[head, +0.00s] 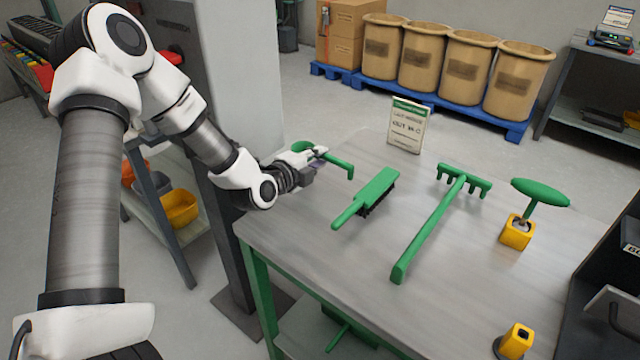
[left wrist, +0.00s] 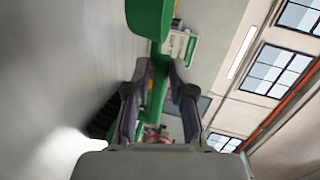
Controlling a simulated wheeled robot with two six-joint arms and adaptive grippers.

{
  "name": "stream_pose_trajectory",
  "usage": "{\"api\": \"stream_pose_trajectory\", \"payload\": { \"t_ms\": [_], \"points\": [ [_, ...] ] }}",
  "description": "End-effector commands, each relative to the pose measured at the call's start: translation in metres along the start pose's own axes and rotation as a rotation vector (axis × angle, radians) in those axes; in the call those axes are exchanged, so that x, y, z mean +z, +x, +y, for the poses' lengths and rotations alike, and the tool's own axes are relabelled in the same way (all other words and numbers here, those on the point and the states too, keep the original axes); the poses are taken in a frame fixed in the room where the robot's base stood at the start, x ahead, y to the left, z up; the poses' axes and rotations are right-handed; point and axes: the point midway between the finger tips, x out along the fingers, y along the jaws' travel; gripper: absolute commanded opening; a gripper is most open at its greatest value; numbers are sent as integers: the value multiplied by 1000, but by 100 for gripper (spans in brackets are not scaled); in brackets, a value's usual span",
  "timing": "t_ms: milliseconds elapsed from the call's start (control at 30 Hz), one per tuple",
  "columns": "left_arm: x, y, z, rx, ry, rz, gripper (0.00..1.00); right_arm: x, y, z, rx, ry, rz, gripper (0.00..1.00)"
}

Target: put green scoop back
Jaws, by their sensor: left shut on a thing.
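My left gripper (head: 316,161) is over the left back part of the grey table (head: 330,265), shut on a green scoop (head: 339,163). The scoop's bent end sticks out to the right of the fingers and a rounded green part shows behind them. In the left wrist view, the green scoop (left wrist: 156,92) runs between the two fingers, and a wider green part (left wrist: 148,18) is at the top. Much of the scoop is hidden by the gripper. My right gripper is in neither view.
On the table are a green brush (head: 374,188), a green rake-like tool (head: 432,225), and a yellow holder (head: 516,233) under a green oval-topped tool (head: 540,194). Another yellow holder (head: 516,341) is at the front. A sign (head: 407,125) stands at the back edge; a grey pillar (head: 235,75) is behind my arm.

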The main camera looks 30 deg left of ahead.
Motion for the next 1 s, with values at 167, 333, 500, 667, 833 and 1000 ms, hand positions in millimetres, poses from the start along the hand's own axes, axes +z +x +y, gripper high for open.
{"api": "stream_pose_trajectory", "payload": {
  "t_ms": [167,333,500,667,833,1000],
  "points": [
    [3,7,31,2,1,-1,0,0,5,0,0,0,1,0],
    [5,14,57,0,2,0,0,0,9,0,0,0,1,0],
    [5,14,57,-2,0,0,0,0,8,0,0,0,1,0],
    [5,15,60,-1,0,0,0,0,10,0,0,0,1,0],
    [5,14,59,-1,0,0,34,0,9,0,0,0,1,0],
    [5,14,58,-2,0,0,34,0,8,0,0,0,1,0]
  ]
}}
